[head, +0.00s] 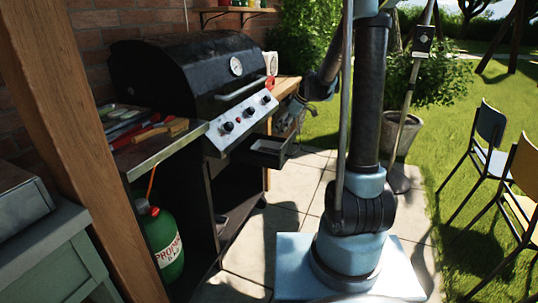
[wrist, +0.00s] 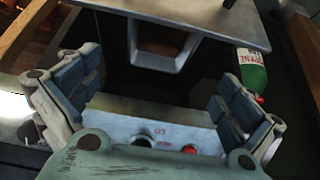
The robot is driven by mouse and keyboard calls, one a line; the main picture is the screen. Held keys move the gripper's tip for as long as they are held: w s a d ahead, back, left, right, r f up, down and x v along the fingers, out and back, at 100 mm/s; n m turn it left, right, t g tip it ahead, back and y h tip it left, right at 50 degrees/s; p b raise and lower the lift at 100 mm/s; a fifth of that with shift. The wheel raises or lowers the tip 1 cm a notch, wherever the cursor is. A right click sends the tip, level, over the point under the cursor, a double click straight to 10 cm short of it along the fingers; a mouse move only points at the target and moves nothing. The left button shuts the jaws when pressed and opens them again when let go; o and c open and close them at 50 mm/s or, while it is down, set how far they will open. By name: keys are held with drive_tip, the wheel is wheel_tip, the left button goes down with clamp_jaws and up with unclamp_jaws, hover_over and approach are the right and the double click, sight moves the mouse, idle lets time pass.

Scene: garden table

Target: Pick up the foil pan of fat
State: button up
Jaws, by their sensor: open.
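In the head view a dark drawer-like tray (head: 265,150) juts out below the grill's control panel, with a paler inside. In the wrist view a grey-walled, tapered container with a brown inside (wrist: 165,42) lies ahead, under a flat grey plate; it looks like the foil pan of fat, but shadow hides much of it. My gripper (wrist: 157,68) is open and empty, its padded fingers spread left and right, short of the container. In the head view my arm's dark lower end is near the grill's right side; the fingers are not clear there.
The grill (head: 190,75) has a control panel (wrist: 150,122) with knobs, close to my fingers. A green propane bottle (head: 162,240) stands under the left shelf, which holds tools (head: 150,133). A wooden post (head: 60,120) is at left; chairs (head: 490,130) are on the grass at right.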

approach(269, 147)
drive_tip(key=shift+s+a+f, duration=0.55)
drive_tip(key=shift+a+f, duration=0.25)
drive_tip(key=shift+f, duration=0.25)
drive_tip(key=shift+s+a+f, duration=0.55)
drive_tip(key=shift+a+f, duration=0.2)
drive_tip(key=shift+f, duration=0.3)
drive_tip(key=shift+s+a+f, duration=0.55)
drive_tip(key=shift+a+f, duration=0.25)
drive_tip(key=shift+f, duration=0.25)
drive_tip(key=c, duration=0.8)
